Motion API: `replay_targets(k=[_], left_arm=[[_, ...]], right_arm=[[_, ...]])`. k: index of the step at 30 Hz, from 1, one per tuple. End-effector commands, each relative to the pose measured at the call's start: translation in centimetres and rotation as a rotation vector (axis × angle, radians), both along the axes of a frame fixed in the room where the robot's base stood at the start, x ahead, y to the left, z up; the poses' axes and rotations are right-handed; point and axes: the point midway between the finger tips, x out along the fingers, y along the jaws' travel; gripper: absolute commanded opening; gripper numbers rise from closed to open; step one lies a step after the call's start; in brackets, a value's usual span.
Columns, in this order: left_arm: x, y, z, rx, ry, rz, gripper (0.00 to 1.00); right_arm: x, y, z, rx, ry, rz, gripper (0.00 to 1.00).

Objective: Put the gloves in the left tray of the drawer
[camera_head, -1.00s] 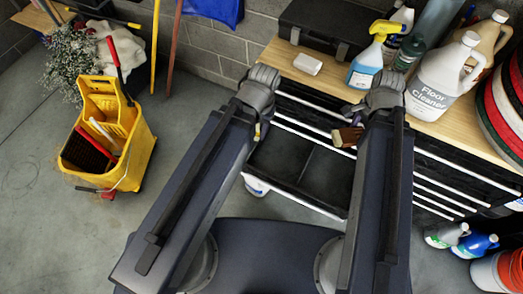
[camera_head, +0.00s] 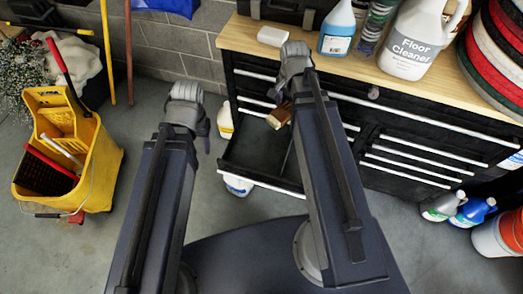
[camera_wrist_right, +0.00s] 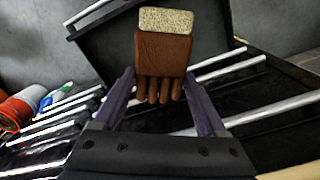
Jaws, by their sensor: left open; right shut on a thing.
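The brown gloves (camera_head: 280,115) hang from my right gripper (camera_head: 279,94), above the open drawer (camera_head: 258,150). In the right wrist view the gloves (camera_wrist_right: 163,52) have a tan cuff and brown fingers, between the two jaws of my right gripper (camera_wrist_right: 161,75). The drawer is black inside with a divider (camera_head: 288,155); its left tray (camera_head: 250,148) looks empty. Its right tray is mostly hidden by my right arm. My left gripper (camera_head: 204,138) is left of the drawer, mostly hidden behind its own wrist, open and apart from the gloves.
A yellow mop bucket (camera_head: 85,160) stands at the left. Bottles (camera_head: 458,208) and an orange bucket (camera_head: 500,232) stand at the right.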

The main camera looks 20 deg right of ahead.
Motion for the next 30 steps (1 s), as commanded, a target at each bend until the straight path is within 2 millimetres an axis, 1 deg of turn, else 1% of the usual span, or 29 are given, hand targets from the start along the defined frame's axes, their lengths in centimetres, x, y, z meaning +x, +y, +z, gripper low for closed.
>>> replay_targets(k=[1, 12, 15, 18, 21, 24, 27, 30], left_arm=[[0.0, 0.0, -3.4, 0.000, 0.000, 0.000, 0.51], [0.0, 0.0, -14.9, 0.000, 0.000, 0.000, 0.51], [0.0, 0.0, -17.8, 0.000, 0.000, 0.000, 0.51], [0.0, 0.0, -20.2, 0.000, 0.000, 0.000, 0.51], [0.0, 0.0, -22.1, 0.000, 0.000, 0.000, 0.51], [0.0, 0.0, -23.3, 0.000, 0.000, 0.000, 0.51], [0.0, 0.0, -24.0, 0.000, 0.000, 0.000, 0.51], [0.0, 0.0, -24.3, 0.000, 0.000, 0.000, 0.51]], right_arm=[[0.9, 0.2, -3.4, 0.000, 0.000, 0.031, 0.16], [4.9, 1.7, -14.9, 0.000, 0.000, 0.262, 0.16], [5.9, 2.1, -17.8, 0.000, 0.000, 0.322, 0.16], [6.7, 2.5, -20.2, 0.000, 0.000, 0.376, 0.16], [7.4, 2.9, -22.1, 0.000, 0.000, 0.421, 0.16], [7.9, 3.1, -23.4, 0.000, 0.000, 0.453, 0.16], [8.2, 3.2, -24.0, 0.000, 0.000, 0.472, 0.16], [8.3, 3.3, -24.3, 0.000, 0.000, 0.483, 0.16]])
